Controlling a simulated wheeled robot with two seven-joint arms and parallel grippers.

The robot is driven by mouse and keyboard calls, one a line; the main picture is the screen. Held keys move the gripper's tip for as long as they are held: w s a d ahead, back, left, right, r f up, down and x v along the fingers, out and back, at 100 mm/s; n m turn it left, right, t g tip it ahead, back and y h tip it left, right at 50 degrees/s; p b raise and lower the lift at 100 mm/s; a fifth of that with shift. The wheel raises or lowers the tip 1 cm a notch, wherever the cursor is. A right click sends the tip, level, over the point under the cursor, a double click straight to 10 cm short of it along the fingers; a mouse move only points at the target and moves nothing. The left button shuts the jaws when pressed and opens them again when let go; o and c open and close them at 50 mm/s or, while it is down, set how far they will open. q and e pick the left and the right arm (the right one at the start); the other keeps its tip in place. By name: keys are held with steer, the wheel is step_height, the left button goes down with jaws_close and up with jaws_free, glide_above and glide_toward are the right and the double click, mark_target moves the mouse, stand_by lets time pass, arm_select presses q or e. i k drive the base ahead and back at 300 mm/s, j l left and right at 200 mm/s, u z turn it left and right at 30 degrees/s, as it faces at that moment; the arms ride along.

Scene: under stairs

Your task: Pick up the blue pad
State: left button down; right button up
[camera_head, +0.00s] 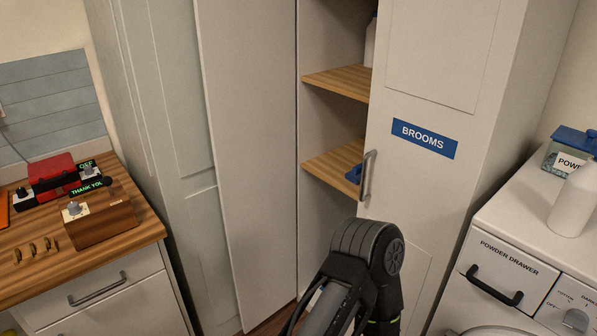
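A small blue thing (353,174) sits at the right end of the lower cupboard shelf, partly hidden by the cupboard door. It may be the blue pad; too little shows to tell its full shape. A black arm of mine rises from the bottom edge, right of centre, in front of the cupboard, below the blue thing and apart from it. I cannot make out gripper fingers on it. No other gripper shows.
The door (432,85) labelled BROOMS has a grey handle (367,176); the cupboard is open beside it. Wooden shelves (338,82) show inside, with a white bottle (370,45) on the upper one. A counter (120,243) stands left, a washing machine (500,262) right.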

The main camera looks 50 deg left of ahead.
mark_target(353, 175)
steer(key=u, duration=1.05)
steer(key=i+j, duration=0.15)
steer(key=j, duration=0.15)
steer(key=i+j, duration=0.15)
steer(key=j, duration=0.15)
steer(key=i+j, duration=0.15)
steer(key=j, duration=0.2)
steer(key=z, duration=1.65)
